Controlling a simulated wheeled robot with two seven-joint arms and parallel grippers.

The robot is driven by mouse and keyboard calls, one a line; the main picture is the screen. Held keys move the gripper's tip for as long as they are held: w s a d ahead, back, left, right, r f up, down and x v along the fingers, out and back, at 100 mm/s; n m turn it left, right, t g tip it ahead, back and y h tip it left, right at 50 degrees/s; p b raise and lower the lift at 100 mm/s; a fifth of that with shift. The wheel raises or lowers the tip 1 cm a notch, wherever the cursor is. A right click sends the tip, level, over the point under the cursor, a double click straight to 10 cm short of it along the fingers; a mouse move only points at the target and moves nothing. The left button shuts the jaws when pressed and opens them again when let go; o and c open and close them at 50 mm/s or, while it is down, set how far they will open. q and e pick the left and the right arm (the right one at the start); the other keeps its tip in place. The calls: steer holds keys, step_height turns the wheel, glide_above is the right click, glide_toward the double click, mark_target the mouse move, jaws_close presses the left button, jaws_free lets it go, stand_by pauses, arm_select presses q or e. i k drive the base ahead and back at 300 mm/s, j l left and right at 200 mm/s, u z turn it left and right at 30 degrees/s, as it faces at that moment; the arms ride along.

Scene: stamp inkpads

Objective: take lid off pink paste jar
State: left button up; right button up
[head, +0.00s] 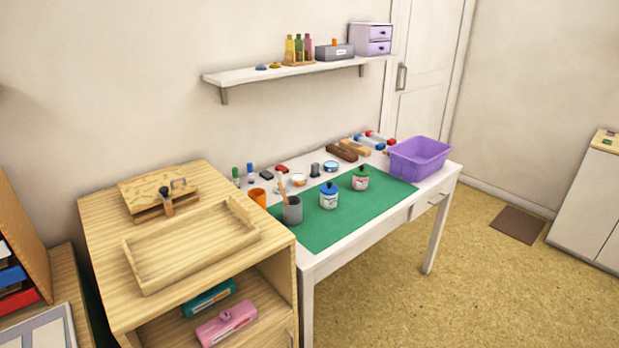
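A small white jar with pinkish-red markings (361,183) stands upright on the green mat (350,221), left of the purple bin. It appears to be the pink paste jar. Its lid (361,171) looks dark green and sits on top. A second white jar with a blue lid (329,200) stands just to its left, apart from it. Neither of my grippers shows in the head view.
A purple bin (420,158) stands at the white table's right end. A grey cup with brushes (292,211) and an orange cup (258,197) stand left of the jars. Small items line the table's back. The mat's front is clear. A wooden cabinet with a tray (133,262) adjoins on the left.

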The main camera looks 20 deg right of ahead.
mark_target(361, 184)
steer(key=i+l+u, duration=0.15)
steer(key=l+u, duration=0.35)
steer(key=l, duration=0.15)
steer(key=l+u, duration=0.5)
steer(key=l, duration=0.2)
